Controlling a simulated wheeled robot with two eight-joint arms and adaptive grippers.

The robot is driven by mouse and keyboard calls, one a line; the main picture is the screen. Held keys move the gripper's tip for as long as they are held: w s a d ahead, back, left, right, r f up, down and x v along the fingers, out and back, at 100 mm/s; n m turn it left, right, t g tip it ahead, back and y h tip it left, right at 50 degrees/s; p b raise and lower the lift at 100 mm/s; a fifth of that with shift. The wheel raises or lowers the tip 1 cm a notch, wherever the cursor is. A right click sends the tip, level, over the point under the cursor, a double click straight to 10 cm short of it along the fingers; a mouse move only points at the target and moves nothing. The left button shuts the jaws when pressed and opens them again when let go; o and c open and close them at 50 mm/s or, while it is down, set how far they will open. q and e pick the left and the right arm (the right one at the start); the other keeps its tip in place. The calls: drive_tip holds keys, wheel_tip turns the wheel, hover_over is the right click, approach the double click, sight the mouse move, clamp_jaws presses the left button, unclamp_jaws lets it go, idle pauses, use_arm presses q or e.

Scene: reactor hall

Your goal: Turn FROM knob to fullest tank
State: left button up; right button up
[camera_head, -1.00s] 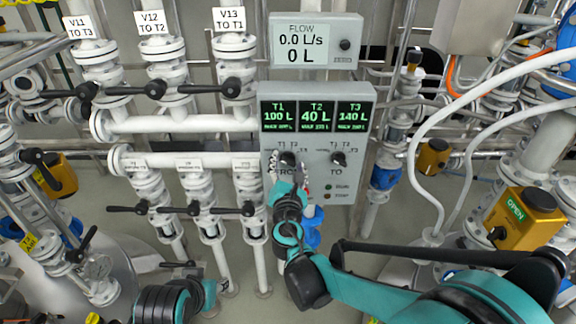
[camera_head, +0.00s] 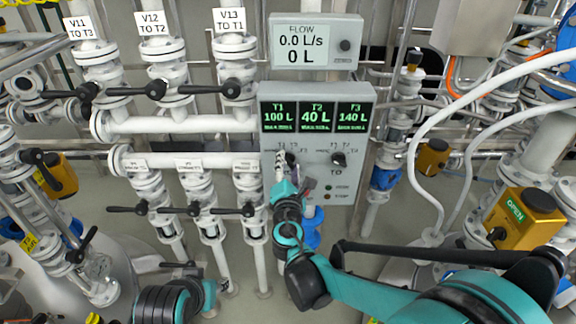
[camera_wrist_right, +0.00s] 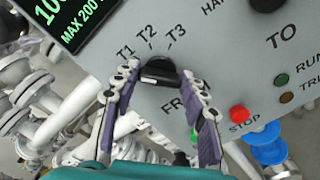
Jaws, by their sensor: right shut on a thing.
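The grey control panel (camera_head: 350,188) shows T1 100 L, T2 40 L and T3 140 L on its screens (camera_head: 317,116). The black FROM knob (camera_head: 291,158) is on its lower left, with T1, T2 and T3 marks above it. In the right wrist view, the FROM knob (camera_wrist_right: 160,74) sits between the fingertips of my right gripper (camera_wrist_right: 160,70), which is shut on it. The fingers partly cover the FROM lettering. I cannot tell clearly which mark the knob points at. My left gripper is not in view.
The TO knob (camera_head: 338,159) is to the right of the FROM knob. A red STOP button (camera_wrist_right: 239,114) and indicator lamps are below it. A flow display (camera_head: 300,44) above reads 0.0 L/s and 0 L. Valves with black levers (camera_head: 193,209) and pipes crowd the left.

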drive_tip(key=m, duration=0.4)
drive_tip(key=shift+m, duration=0.3)
drive_tip(key=m, duration=1.4)
drive_tip(key=shift+m, duration=0.4)
drive_tip(key=shift+f, duration=0.1)
drive_tip(key=o, duration=1.2)
drive_tip(key=shift+c, duration=0.2)
drive_tip(key=s, duration=1.2)
